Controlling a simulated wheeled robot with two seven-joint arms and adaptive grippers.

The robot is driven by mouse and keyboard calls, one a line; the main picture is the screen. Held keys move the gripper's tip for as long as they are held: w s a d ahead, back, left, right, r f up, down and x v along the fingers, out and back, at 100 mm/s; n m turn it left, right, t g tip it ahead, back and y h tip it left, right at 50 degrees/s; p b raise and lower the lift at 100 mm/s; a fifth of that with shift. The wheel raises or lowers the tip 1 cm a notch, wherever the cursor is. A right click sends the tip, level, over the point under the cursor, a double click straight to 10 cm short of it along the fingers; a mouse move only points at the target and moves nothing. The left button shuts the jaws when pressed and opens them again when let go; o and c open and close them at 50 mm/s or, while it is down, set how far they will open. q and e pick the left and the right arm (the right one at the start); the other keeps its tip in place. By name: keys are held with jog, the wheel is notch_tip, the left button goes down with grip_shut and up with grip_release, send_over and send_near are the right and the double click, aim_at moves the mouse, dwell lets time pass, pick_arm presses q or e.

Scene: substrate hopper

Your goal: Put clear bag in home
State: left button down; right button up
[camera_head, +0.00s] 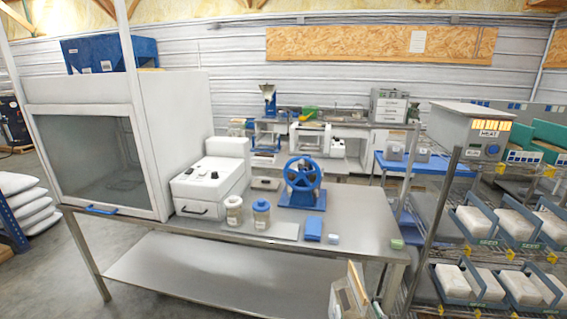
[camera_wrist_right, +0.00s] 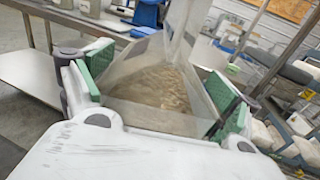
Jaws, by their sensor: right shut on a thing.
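The clear bag (camera_wrist_right: 155,88) is see-through, with brown, grainy material in its lower part and its upper part standing up. My right gripper (camera_wrist_right: 163,96) is shut on it, with a green-padded finger on each side. In the head view the bag (camera_head: 347,296) appears at the bottom edge, in front of the steel table and partly cut off by the frame. No place marked as home can be made out. My left gripper is not in view.
A steel table (camera_head: 345,210) holds a white machine (camera_head: 208,188), two jars, a blue handwheel device (camera_head: 303,182) and small boxes. A glass-fronted cabinet (camera_head: 95,150) stands at its left. A wire rack with bins (camera_head: 480,222) is close on the right.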

jog(key=shift+s+d+f+m+h, duration=0.15)
jog(key=shift+s+d+h, duration=0.1)
jog(key=shift+s, duration=0.2)
jog(key=shift+s+d+m+h, duration=0.15)
jog(key=shift+s+h, duration=0.1)
jog(key=shift+s, duration=0.15)
